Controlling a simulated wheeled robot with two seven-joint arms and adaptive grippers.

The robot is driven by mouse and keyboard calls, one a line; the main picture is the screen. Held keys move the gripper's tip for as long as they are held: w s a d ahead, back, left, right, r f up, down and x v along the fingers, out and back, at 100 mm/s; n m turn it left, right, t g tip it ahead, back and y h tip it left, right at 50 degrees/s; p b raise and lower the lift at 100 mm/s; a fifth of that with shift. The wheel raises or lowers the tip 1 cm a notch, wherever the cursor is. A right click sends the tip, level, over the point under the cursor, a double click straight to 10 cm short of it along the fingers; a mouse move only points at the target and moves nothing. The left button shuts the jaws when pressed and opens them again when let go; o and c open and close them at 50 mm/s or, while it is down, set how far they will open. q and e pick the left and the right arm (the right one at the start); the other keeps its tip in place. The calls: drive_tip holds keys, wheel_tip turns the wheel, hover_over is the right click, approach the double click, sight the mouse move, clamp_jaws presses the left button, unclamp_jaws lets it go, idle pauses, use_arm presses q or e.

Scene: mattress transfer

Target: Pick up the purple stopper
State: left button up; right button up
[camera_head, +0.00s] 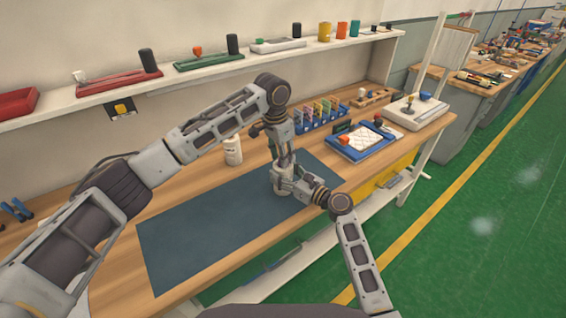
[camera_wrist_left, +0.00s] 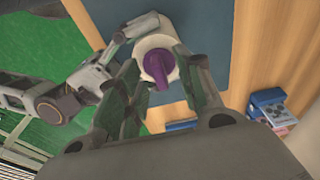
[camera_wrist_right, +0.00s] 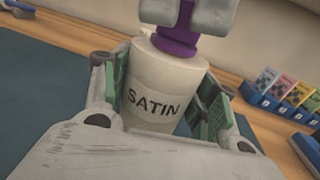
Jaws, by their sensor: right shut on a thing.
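The purple stopper (camera_wrist_left: 157,68) sits in the top of a cream bottle marked SATIN (camera_wrist_right: 152,95), which stands upright on the dark mat (camera_head: 190,235). The stopper also shows in the right wrist view (camera_wrist_right: 177,46); in the head view I cannot make it out. My right gripper (camera_head: 284,182) is shut on the bottle's body from the side, one finger on each side. My left gripper (camera_head: 285,160) points down from above. Its fingers are open and straddle the stopper, with a gap visible in the left wrist view. In the right wrist view its fingers partly hide the stopper's top.
Another white bottle (camera_head: 233,151) stands behind the mat. A blue rack of colored cards (camera_head: 322,113) and a blue-framed tray (camera_head: 363,140) are to the right. A wall shelf (camera_head: 215,65) runs above. The mat's left part is clear.

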use_arm(q)
drive_tip(key=shift+w+f, duration=0.1)
drive_tip(key=shift+f, duration=0.45)
clamp_jaws()
